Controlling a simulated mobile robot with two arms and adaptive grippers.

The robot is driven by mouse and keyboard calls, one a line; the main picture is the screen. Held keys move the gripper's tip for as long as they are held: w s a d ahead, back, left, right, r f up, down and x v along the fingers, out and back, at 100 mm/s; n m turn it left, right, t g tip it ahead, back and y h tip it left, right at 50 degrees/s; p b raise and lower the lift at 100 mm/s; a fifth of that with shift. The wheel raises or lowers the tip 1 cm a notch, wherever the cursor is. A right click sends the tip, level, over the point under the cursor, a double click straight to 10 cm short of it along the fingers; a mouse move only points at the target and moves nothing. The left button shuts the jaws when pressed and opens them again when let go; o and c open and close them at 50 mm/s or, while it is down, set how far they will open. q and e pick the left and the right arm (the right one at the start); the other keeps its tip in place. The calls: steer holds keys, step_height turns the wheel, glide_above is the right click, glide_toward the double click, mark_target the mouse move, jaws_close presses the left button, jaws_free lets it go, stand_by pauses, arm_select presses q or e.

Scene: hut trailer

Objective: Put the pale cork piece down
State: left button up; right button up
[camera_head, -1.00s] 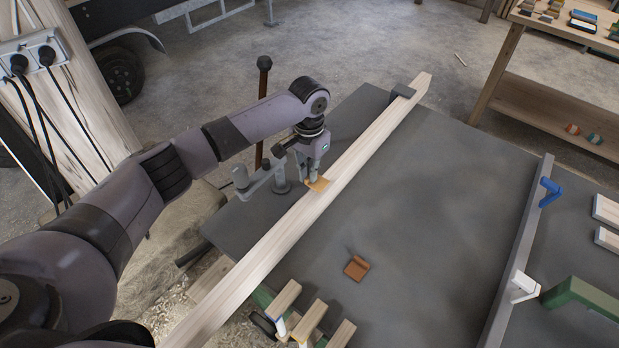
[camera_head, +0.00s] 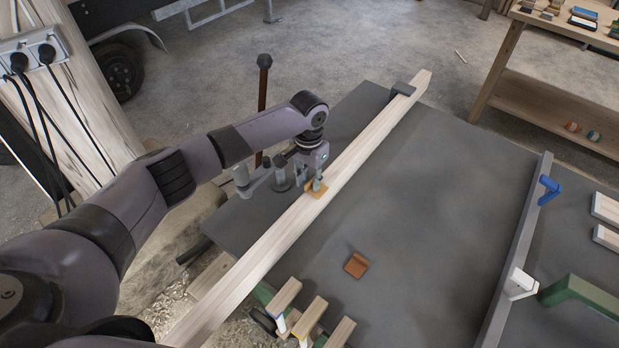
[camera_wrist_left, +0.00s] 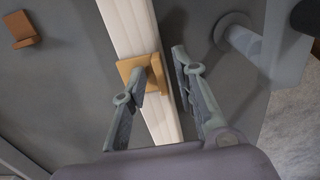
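The pale cork piece (camera_head: 313,193) is a small tan L-shaped block lying on top of the long pale wooden beam (camera_head: 262,246). In the left wrist view the cork piece (camera_wrist_left: 133,68) rests on the beam (camera_wrist_left: 127,24) with its upright lip between my fingers. My left gripper (camera_head: 317,183) is right at the piece; in the wrist view its fingers (camera_wrist_left: 160,72) stand apart on either side of the lip, with gaps showing. The right gripper is in no view.
A darker brown L-shaped piece (camera_head: 356,265) lies on the grey table (camera_head: 420,220). A grey clamp (camera_head: 283,172) stands beside the beam near my gripper. Short wooden bars (camera_head: 309,317) lie at the front. A rail (camera_head: 517,255) crosses the right side.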

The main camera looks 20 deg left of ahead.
mark_target(309, 182)
arm_select(q)
steer(key=shift+r, duration=0.1)
step_height(309, 182, up, 12)
steer(key=b, duration=0.2)
steer(key=shift+b, duration=0.3)
steer(key=shift+a+r, duration=0.1)
steer(key=shift+r, duration=0.05)
stand_by(0.3)
